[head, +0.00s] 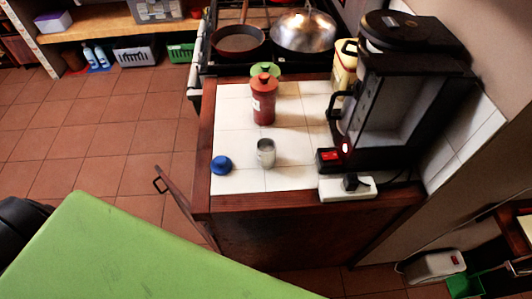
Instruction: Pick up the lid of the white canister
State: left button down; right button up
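A small pale grey-white canister (266,153) stands upright on the white tiled counter, its top seemingly open with no lid on it. A round blue lid-like piece (221,164) lies on the tiles to its left, apart from it, near the counter's left edge. I cannot tell from this view whether it belongs to that canister. Neither of my grippers is in the head view.
A red canister (263,103) and a green-topped one (266,70) stand behind. A coffee machine (400,90) and a white power strip (347,188) are at the right. Pans (238,40) sit on the stove. A wooden door (180,200) hangs open. A green surface (130,255) fills the lower left.

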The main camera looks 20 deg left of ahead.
aim_at(221, 165)
jog(key=u, duration=1.1)
